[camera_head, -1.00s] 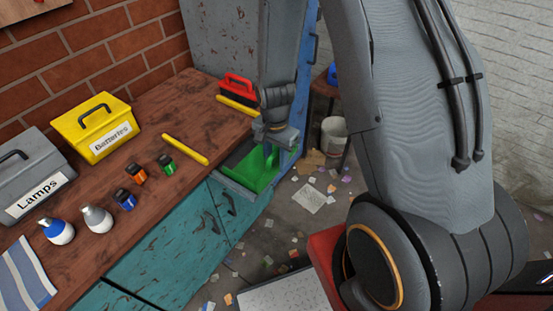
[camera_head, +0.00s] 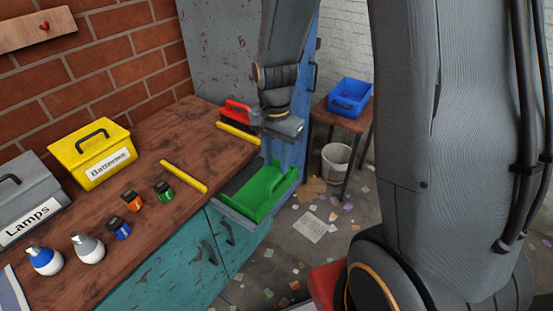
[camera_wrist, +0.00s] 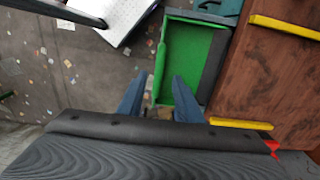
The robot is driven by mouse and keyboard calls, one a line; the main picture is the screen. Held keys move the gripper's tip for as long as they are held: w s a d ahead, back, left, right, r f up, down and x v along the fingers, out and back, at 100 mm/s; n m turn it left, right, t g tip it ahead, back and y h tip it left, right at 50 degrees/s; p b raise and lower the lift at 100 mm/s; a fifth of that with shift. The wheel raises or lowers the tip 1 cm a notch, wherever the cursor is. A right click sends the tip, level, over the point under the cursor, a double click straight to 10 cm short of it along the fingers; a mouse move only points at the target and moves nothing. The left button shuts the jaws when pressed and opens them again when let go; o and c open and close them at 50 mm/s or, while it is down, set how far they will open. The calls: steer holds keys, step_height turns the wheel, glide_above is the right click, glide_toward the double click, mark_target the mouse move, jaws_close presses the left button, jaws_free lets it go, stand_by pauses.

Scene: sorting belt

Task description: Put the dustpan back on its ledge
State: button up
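The green dustpan (camera_head: 266,193) lies on the blue-grey ledge (camera_head: 232,213) at the far end of the workbench, its dark edge toward the bench top. In the wrist view the dustpan (camera_wrist: 178,55) lies beyond my fingers, with its dark strip toward the brown bench. My gripper (camera_wrist: 160,92) is open and empty, its two fingers apart with floor and a bit of green between them. In the head view my gripper (camera_head: 283,128) is above the dustpan and apart from it; its fingertips are hard to make out there.
Yellow bars (camera_head: 184,176) lie on the bench (camera_head: 150,215). A stool with a blue bin (camera_head: 350,97) and a white bucket (camera_head: 336,162) stand behind.

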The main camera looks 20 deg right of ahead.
steer(key=shift+s+r+n, duration=0.3)
steer(key=shift+r+n, duration=0.1)
steer(key=shift+r, duration=0.15)
steer(key=s+r+n+t, duration=0.1)
steer(key=s+r+n, duration=0.3)
steer(key=s+n, duration=0.5)
steer(key=shift+d+r+n, duration=0.15)
steer(key=shift+r+n, duration=0.25)
steer(key=shift+n, duration=0.1)
